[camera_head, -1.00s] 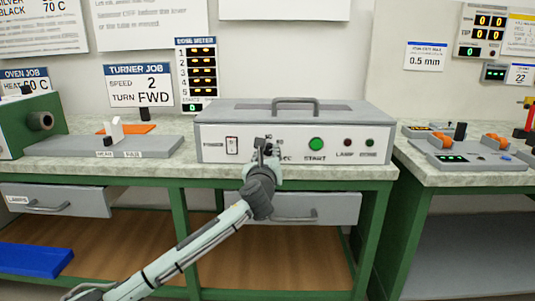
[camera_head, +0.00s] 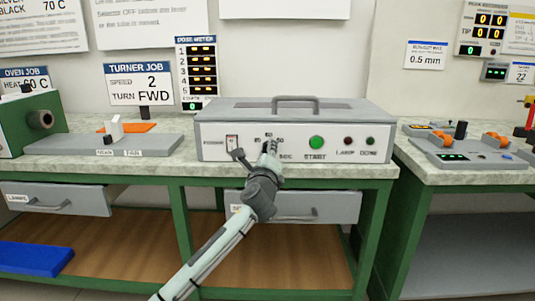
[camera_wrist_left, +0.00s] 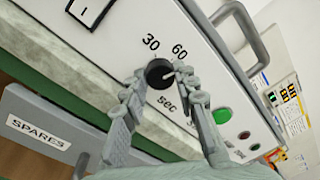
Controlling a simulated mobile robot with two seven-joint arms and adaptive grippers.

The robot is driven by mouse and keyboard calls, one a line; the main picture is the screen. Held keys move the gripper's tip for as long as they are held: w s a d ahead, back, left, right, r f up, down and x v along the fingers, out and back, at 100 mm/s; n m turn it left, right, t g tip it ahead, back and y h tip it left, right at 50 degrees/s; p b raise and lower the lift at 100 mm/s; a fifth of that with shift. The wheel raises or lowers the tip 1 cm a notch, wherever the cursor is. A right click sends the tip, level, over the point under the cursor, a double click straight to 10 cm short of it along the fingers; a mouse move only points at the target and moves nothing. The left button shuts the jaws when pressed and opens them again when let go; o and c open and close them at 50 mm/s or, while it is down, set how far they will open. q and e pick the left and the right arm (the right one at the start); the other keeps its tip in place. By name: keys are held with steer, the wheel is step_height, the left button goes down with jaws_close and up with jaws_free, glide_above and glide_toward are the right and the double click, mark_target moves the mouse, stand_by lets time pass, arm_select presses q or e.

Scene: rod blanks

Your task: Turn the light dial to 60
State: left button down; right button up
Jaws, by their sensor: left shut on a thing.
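The light dial (camera_wrist_left: 158,73) is a round black knob with a white mark, on the white front of a box (camera_head: 215,145). In the left wrist view 30 is printed above the dial and 60 above and right of it. The white mark points right and slightly up, lower than the 60 label; its exact reading is unclear. My left gripper (camera_wrist_left: 158,80) has a finger on each side of the dial and is shut on it. In the head view my left gripper (camera_head: 255,152) covers the dial. My right gripper is out of view.
A power switch (camera_head: 232,142) sits left of the dial, and a green START button (camera_head: 316,143) right of it. Two small lamps follow further right. A drawer (camera_head: 300,207) is below the bench top, behind my arm.

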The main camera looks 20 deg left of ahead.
arm_select(q)
steer(key=n, duration=0.3)
steer(key=shift+f+n+b, duration=0.1)
steer(key=shift+n+b, duration=0.2)
steer(key=shift+b, duration=0.05)
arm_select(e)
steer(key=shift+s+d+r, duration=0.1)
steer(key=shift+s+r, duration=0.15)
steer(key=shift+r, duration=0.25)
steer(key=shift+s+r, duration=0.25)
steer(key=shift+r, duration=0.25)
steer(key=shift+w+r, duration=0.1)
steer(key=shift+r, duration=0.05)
arm_select(q)
steer(key=c, duration=1.2)
jaws_free()
steer(key=shift+o, duration=0.2)
steer(key=shift+s, duration=0.1)
